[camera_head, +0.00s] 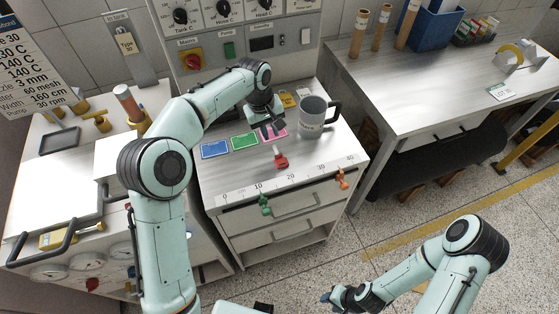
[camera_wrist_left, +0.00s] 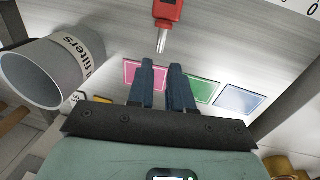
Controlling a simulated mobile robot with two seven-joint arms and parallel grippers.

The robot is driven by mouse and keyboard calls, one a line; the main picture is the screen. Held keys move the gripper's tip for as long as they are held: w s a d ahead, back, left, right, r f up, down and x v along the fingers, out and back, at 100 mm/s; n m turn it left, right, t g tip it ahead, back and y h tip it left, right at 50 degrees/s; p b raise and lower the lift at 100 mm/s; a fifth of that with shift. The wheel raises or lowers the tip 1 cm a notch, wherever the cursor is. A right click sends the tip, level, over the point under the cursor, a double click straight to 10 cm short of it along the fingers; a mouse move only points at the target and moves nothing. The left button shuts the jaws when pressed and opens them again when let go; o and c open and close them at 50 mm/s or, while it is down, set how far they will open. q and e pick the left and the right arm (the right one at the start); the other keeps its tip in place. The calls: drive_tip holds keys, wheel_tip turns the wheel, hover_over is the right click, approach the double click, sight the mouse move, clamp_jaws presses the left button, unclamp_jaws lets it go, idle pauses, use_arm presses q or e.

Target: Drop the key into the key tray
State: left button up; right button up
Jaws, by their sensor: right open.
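A red key (camera_head: 281,160) with a metal shaft lies on the grey worktop, behind the ruler strip. In the left wrist view the red key (camera_wrist_left: 167,12) is at the top, its shaft pointing toward my fingers. My left gripper (camera_head: 270,132) is over the worktop near the pink card, just behind the key. In the left wrist view its fingers (camera_wrist_left: 161,66) are a little apart with nothing between them. A dark shallow tray (camera_head: 60,142) is on the left bench; I cannot tell if it is the key tray. My right gripper (camera_head: 335,298) is open, low over the floor.
Blue (camera_head: 215,150), green (camera_head: 244,142) and pink (camera_head: 274,132) cards lie in a row. A grey mug (camera_head: 311,117) stands right of my left gripper. A control panel (camera_head: 236,42) is behind.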

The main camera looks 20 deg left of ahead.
sight(279, 157)
use_arm(q)
drive_tip(key=f, duration=0.5)
drive_tip(key=w+f, duration=0.1)
drive_tip(key=f, duration=0.1)
drive_tip(key=shift+d+f, duration=0.3)
drive_tip(key=shift+d, duration=0.05)
clamp_jaws()
